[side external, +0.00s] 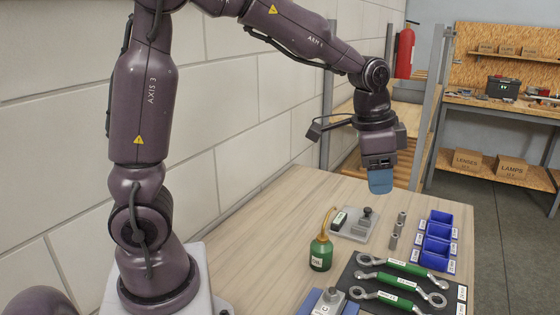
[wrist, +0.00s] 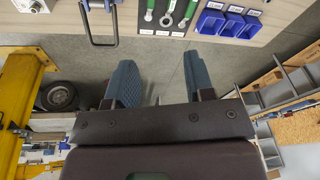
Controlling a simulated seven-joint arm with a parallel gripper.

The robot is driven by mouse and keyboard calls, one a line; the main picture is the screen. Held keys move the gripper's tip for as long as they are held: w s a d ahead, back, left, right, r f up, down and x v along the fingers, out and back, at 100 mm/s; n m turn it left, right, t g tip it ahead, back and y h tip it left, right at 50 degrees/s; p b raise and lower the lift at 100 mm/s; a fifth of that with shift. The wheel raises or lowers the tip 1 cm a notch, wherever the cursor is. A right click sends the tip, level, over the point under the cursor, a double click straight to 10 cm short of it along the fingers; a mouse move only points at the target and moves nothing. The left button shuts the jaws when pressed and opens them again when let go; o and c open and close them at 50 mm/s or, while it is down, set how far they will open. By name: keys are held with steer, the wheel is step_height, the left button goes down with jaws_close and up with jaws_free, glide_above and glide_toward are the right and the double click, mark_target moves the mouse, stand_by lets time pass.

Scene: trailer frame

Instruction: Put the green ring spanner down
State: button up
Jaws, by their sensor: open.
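Three ring spanners with green handles lie side by side on a dark mat (side external: 350,272) at the table's front right: one at the back (side external: 408,267), one in the middle (side external: 394,281) and one in front (side external: 385,299). The small labels on their handles are too small to read. In the wrist view their green handles (wrist: 168,12) show at the top edge, partly cut off. My gripper (side external: 380,185) is above the table, well clear of the spanners. Its blue fingers (wrist: 160,85) are apart with nothing between them.
A green oil can (side external: 320,253), a grey plate with a clamp (side external: 355,223), small metal cylinders (side external: 397,230) and blue bins (side external: 436,243) stand on the table (side external: 270,225). A yellow frame (wrist: 15,90) with a wheel (wrist: 58,96) shows in the wrist view.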

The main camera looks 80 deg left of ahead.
steer(key=s+r+n+t, duration=0.1)
steer(key=s+r+n, duration=0.1)
steer(key=s, duration=0.7)
steer(key=s+d+r+n+t, duration=0.1)
steer(key=s+r+n+t, duration=0.1)
steer(key=s, duration=0.7)
steer(key=shift+d+r+n, duration=0.15)
steer(key=shift+r+n, duration=0.35)
